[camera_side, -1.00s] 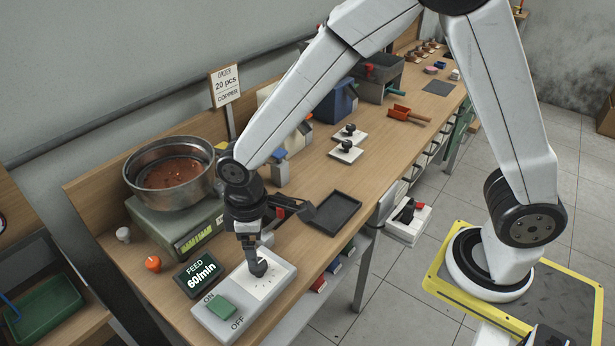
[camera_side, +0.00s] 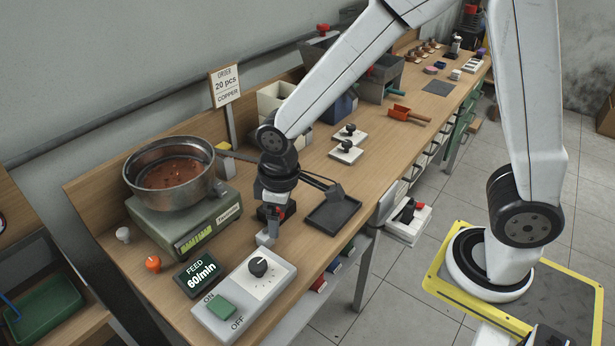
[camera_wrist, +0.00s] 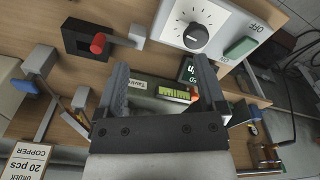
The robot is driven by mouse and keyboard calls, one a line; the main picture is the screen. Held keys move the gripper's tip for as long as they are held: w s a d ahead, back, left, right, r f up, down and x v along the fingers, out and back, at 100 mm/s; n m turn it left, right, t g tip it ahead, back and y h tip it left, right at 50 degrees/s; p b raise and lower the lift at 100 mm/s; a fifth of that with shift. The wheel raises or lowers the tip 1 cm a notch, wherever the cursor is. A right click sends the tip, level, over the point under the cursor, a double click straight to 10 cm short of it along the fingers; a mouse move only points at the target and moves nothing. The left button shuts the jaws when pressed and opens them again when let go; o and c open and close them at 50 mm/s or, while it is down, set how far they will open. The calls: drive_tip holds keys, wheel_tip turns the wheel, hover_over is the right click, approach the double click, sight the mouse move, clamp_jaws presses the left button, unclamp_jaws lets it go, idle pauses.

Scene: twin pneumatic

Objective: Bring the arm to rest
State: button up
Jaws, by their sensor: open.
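My gripper (camera_side: 270,232) hangs above the bench behind the control box in the side view. In the wrist view its two dark fingers (camera_wrist: 160,82) stand apart with nothing held between them. The white control box (camera_side: 243,298) carries a black dial (camera_side: 258,266) and a green switch (camera_side: 221,308) between the words ON and OFF. The dial (camera_wrist: 196,36) also shows in the wrist view, clear of the fingers.
The feeder (camera_side: 187,225) with its metal bowl (camera_side: 172,171) stands left of my gripper. A black tray (camera_side: 333,214) lies close on its right. A sign on a post (camera_side: 225,84) reads 20 pcs copper. An orange knob (camera_side: 153,264) is at the bench's left.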

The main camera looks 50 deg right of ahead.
drive_tip(key=s+d+m+t, duration=0.1)
drive_tip(key=s+d+m, duration=0.4)
drive_tip(key=d, duration=0.6)
drive_tip(key=shift+s+d+r+m+t, duration=0.3)
drive_tip(key=shift+s+r+t, duration=0.15)
drive_tip(key=shift+s, duration=0.3)
